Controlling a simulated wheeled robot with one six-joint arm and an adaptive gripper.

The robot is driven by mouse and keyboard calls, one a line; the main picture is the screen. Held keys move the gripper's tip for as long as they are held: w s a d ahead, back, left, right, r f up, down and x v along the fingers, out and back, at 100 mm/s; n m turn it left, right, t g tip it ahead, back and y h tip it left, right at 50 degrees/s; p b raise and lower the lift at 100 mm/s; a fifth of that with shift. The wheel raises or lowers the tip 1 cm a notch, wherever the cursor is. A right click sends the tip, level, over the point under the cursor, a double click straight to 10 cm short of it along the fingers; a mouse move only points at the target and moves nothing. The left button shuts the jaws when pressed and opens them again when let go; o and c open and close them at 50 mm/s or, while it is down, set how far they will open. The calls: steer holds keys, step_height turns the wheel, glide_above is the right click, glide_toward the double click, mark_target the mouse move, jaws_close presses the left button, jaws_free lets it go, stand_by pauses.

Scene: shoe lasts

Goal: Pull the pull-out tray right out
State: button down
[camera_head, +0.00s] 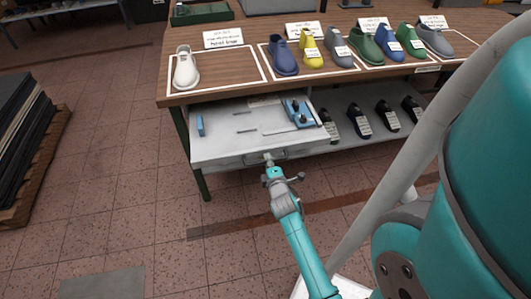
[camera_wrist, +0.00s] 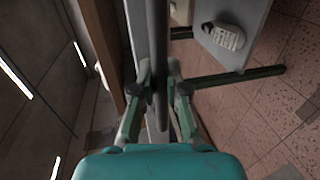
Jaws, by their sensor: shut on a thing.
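The pull-out tray (camera_head: 221,143) is a light grey drawer under the wooden table, and it stands out well past the table's front edge. Its front carries a dark bar handle (camera_head: 281,155). My gripper (camera_head: 269,160) is at the left part of this handle. In the wrist view, my gripper's two fingers (camera_wrist: 160,88) are closed around the handle bar (camera_wrist: 160,50), which runs between them. Blue items (camera_head: 298,110) and small dark pieces lie in the tray. The tray's back end is hidden under the tabletop.
The wooden table (camera_head: 181,93) bears a white shoe last (camera_head: 185,68) and several coloured lasts with labels. A lower shelf (camera_head: 345,146) at the right holds several dark lasts. A pallet with dark sheets (camera_head: 22,140) stands at far left. The tiled floor in front of the tray is mostly clear.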

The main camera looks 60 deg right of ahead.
steer(key=shift+f+v, duration=0.25)
steer(key=shift+v, duration=1)
steer(key=shift+f+v, duration=0.25)
steer(key=shift+v, duration=1.05)
steer(key=shift+f, duration=0.1)
steer(key=c, duration=1.2)
jaws_free()
steer(key=shift+a, duration=0.1)
steer(key=v, duration=1.2)
steer(key=shift+s, duration=0.1)
